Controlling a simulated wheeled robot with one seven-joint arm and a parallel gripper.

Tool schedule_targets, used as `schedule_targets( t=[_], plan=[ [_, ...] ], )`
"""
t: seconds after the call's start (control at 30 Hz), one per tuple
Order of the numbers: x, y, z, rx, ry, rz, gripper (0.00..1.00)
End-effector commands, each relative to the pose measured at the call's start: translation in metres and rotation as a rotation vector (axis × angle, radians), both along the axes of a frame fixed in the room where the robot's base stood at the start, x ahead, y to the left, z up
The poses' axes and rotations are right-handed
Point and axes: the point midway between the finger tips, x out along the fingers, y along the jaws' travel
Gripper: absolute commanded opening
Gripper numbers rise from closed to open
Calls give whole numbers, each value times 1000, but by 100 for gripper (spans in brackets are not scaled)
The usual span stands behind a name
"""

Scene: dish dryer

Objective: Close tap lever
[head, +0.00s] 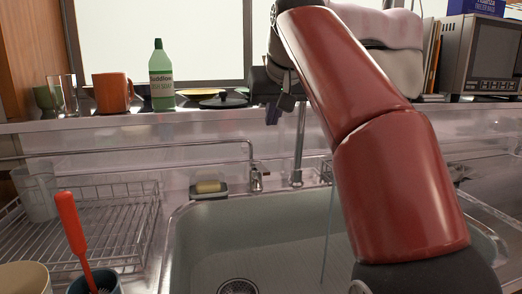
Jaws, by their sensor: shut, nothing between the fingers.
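A metal tap column (298,150) rises from the back edge of the sink, and its top is hidden behind my red arm. I cannot make out its lever. A thin bluish stream (328,235), which looks like running water, falls into the sink (275,255). A smaller tap (257,180) stands to the left of the column, with a thin pipe leading to it from the left. My gripper (272,115) is shut and empty, pointing down above the smaller tap and left of the column in the picture. I cannot tell whether it touches anything.
A wire dish rack (120,215) stands left of the sink, with a red-handled utensil (72,228) in front. A soap dish (209,189) sits at the sink's back left. The ledge behind holds a green bottle (161,78), an orange mug (113,92) and a microwave (484,55).

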Motion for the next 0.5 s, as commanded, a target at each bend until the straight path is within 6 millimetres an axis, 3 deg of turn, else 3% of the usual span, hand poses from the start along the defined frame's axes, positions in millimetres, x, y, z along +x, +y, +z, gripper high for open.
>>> schedule_targets(
  t=[0.17, 0.5],
  plan=[
    [8, 2, -10, -1, 1, 1, 0],
    [49, 10, -68, -1, 3, -1, 0]
  ],
)
